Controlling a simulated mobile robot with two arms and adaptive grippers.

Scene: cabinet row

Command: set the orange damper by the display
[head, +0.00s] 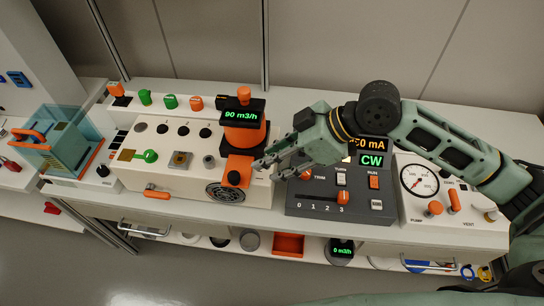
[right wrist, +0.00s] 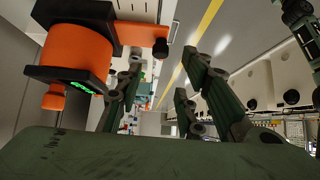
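The orange damper (head: 238,170), a flat orange piece with a black knob, juts forward from the foot of a black-and-orange unit above a round vent grille. The unit's display (head: 238,115) reads 90 m3/h in green. In the right wrist view the damper's orange arm and black knob (right wrist: 160,48) show at upper left, with the display (right wrist: 82,87) below them, seen at a slant. My right gripper (head: 264,166) is just right of the damper, its fingers spread and empty. The knob lies outside the fingers in the wrist view. My left gripper is not in view.
Right of the damper stands a dark panel (head: 335,205) with a slider and switches, under my right arm. A white gauge box (head: 455,210) is farther right. A white panel with knobs (head: 180,140) is at left. A second display (head: 342,250) on the lower shelf reads 0 m3/h.

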